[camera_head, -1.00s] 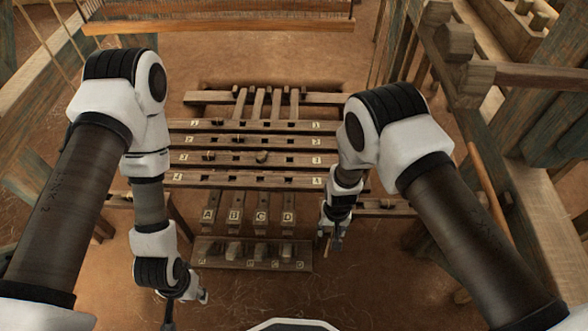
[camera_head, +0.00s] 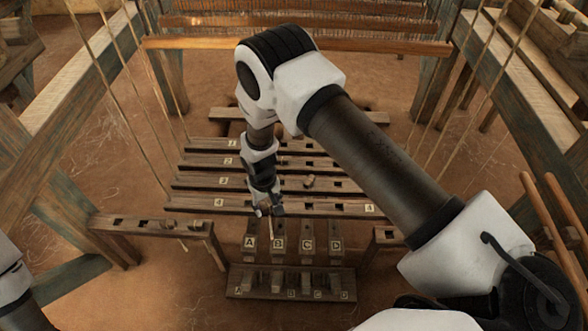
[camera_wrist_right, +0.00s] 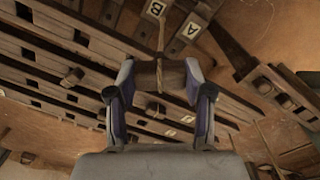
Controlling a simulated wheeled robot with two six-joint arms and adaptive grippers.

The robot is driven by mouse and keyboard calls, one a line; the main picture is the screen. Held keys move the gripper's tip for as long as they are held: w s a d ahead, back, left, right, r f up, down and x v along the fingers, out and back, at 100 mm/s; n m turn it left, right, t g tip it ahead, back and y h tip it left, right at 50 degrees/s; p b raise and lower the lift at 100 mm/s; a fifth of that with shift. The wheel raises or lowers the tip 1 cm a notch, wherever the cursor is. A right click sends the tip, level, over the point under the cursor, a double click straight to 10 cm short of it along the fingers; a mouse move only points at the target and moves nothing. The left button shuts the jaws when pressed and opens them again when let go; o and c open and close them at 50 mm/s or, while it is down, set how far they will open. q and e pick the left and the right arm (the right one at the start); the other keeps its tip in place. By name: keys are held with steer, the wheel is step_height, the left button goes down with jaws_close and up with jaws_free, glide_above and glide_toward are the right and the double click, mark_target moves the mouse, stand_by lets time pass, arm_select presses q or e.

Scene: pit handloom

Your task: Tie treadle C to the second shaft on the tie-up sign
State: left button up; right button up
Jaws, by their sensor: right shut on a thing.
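My right gripper (camera_head: 269,207) is at the front edge of the bar marked 4 (camera_head: 196,202), above treadles A (camera_head: 249,242) and B (camera_head: 278,243). In the right wrist view, my right gripper (camera_wrist_right: 158,78) is shut on a small wooden toggle (camera_wrist_right: 158,75) with a cord (camera_wrist_right: 161,38) running from it towards the labels A and B. I cannot tell which treadle the cord belongs to. Treadle C (camera_head: 307,244) lies right of B. The bar marked 2 (camera_head: 215,160) is partly hidden by my arm. My left gripper is out of view. No tie-up sign is recognisable.
Treadle D (camera_head: 336,244) is right of C. The bars marked 1 (camera_head: 212,144) and 3 (camera_head: 205,181) have square holes; a peg (camera_head: 309,182) sits on bar 3. Slotted benches stand left (camera_head: 150,226) and right (camera_head: 386,236). Cords (camera_head: 130,110) hang at the left.

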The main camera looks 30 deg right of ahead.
steer(key=d+r+b, duration=0.2)
steer(key=d+r, duration=0.1)
steer(key=d, duration=0.4)
steer(key=d+r+b, duration=0.2)
steer(key=d+r, duration=0.2)
steer(key=d, duration=0.3)
arm_select(q)
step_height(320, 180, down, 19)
steer(key=b, duration=1.4)
arm_select(e)
step_height(320, 180, down, 17)
steer(key=shift+w+d, duration=0.15)
steer(key=shift+d, duration=0.05)
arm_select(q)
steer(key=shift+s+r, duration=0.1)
arm_select(e)
steer(key=shift+r, duration=0.1)
steer(key=o, duration=1.1)
steer(key=shift+c, duration=0.2)
step_height(320, 180, up, 12)
